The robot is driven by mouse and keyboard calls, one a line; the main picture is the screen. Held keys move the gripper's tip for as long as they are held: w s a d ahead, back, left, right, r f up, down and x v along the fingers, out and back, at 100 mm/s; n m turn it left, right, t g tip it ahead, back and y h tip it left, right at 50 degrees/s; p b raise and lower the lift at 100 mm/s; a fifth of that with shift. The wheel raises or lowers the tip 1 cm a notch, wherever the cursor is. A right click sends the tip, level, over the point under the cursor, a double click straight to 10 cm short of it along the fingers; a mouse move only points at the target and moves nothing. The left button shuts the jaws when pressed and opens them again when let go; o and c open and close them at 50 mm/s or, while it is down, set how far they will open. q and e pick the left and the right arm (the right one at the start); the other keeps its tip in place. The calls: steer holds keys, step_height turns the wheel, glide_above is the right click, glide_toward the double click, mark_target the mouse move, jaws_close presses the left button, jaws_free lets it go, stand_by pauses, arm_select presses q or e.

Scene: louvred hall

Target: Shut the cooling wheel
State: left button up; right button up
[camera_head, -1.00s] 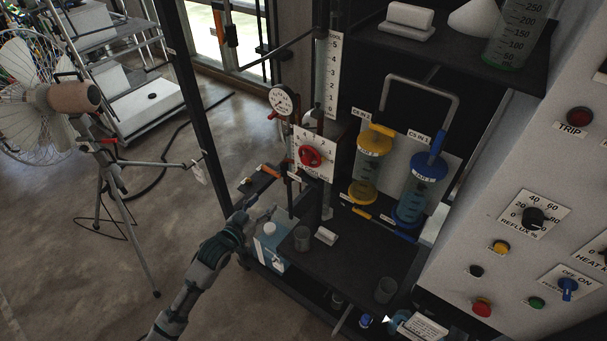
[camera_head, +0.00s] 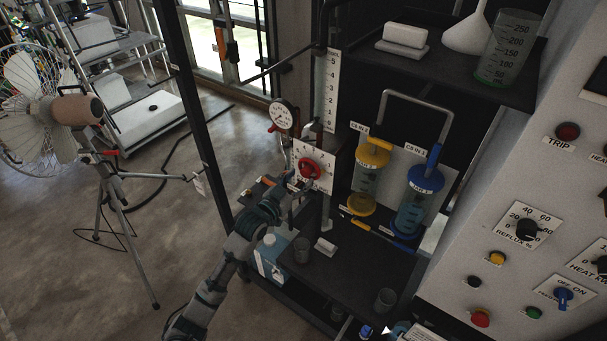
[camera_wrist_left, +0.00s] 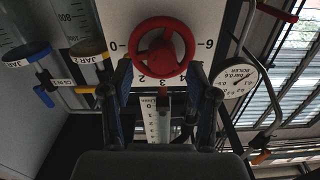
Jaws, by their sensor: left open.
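The red cooling wheel (camera_head: 309,168) sits on a white numbered plate (camera_head: 326,180) on the rack. In the left wrist view, which is upside down, the red wheel (camera_wrist_left: 162,52) fills the upper middle, with a dial scale around it. My left gripper (camera_head: 299,184) is just in front of the wheel at its lower left in the head view. In the wrist view my left gripper (camera_wrist_left: 160,80) is open, its two fingers on either side of the wheel's near edge. Contact with the rim cannot be told. My right gripper is out of view.
A pressure gauge (camera_head: 281,115) is left of the wheel. The yellow-lidded jar (camera_head: 370,172) and blue-lidded jar (camera_head: 417,205) stand to its right. A dark shelf (camera_head: 349,275) with small beakers lies below. A control panel (camera_head: 545,185) is at right.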

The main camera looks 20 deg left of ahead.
arm_select(q)
steer(key=shift+x, duration=1.3)
steer(key=shift+a, duration=0.2)
